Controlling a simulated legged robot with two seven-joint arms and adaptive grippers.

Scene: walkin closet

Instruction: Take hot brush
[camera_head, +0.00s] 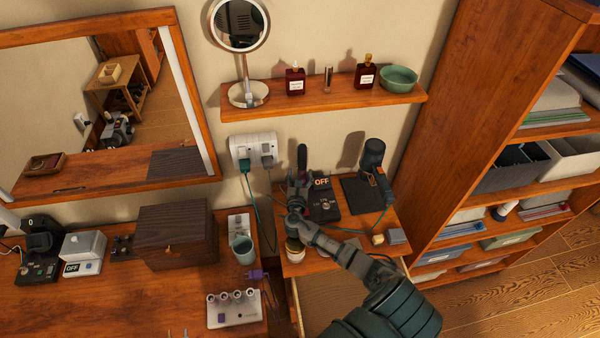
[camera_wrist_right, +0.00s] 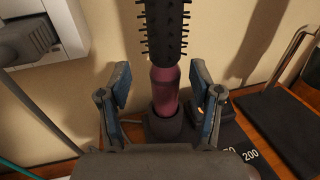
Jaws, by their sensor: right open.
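The hot brush (camera_head: 302,156) stands upright on a dark base (camera_head: 325,207) with an "OFF" display, on the small wooden side table. In the right wrist view the hot brush (camera_wrist_right: 164,28) has a black bristled barrel and a maroon lower part, set in a dark socket (camera_wrist_right: 168,127). My right gripper (camera_head: 298,187) is at the brush, partly covering it in the head view. In the wrist view the right gripper (camera_wrist_right: 160,86) is open, with one finger on each side of the maroon part and gaps visible. My left gripper is not in view.
A hair dryer (camera_head: 373,158) stands on a dark mat right of the base. A wall outlet (camera_head: 253,148) with plugs and cords is behind left. A wooden shelf (camera_head: 330,103) with bottles hangs above. A cup (camera_head: 243,250) and brown box (camera_head: 177,236) stand left.

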